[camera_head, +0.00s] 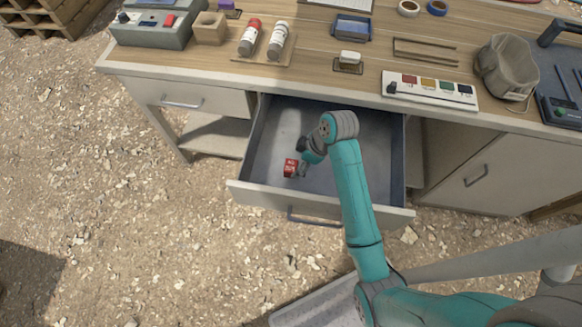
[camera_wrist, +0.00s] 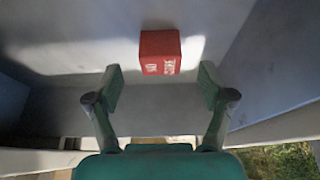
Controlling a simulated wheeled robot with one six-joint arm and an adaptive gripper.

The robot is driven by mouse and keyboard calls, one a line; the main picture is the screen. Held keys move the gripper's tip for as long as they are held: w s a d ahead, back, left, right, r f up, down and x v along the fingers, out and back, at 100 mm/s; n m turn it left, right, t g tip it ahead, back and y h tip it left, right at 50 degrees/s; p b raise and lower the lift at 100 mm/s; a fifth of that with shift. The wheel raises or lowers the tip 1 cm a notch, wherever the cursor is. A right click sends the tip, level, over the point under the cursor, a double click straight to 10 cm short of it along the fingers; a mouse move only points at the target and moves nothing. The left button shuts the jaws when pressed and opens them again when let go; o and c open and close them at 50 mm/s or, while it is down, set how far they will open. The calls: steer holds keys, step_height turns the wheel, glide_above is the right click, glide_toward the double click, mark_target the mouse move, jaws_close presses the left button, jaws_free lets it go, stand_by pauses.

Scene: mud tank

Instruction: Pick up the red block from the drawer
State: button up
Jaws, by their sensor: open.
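The red block (camera_head: 291,168) with white lettering lies inside the open drawer (camera_head: 268,135), in its front left part. My gripper (camera_head: 303,168) is low in the drawer, just right of the block in the head view, and partly hidden by my own arm. In the wrist view my gripper (camera_wrist: 160,88) is open, its two fingers apart with nothing between them. The red block (camera_wrist: 160,52) shows there just beyond the fingertips, roughly centred between them. I cannot tell whether a finger touches it.
The drawer's front panel with its handle (camera_head: 313,218) faces the gravel ground (camera_head: 120,215). The desk top (camera_head: 300,78) above holds bottles (camera_head: 249,37), a colour strip (camera_head: 430,90), a grey pouch (camera_head: 505,65) and a control box (camera_head: 157,22). The rest of the drawer looks empty.

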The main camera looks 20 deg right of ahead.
mark_target(292, 166)
steer(key=shift+a+x, duration=0.15)
steer(key=shift+x, duration=1.2)
steer(key=shift+a+x, duration=0.15)
steer(key=shift+x, duration=1.2)
steer(key=shift+w+r, duration=0.1)
steer(key=shift+w, duration=0.05)
steer(key=c, duration=1.2)
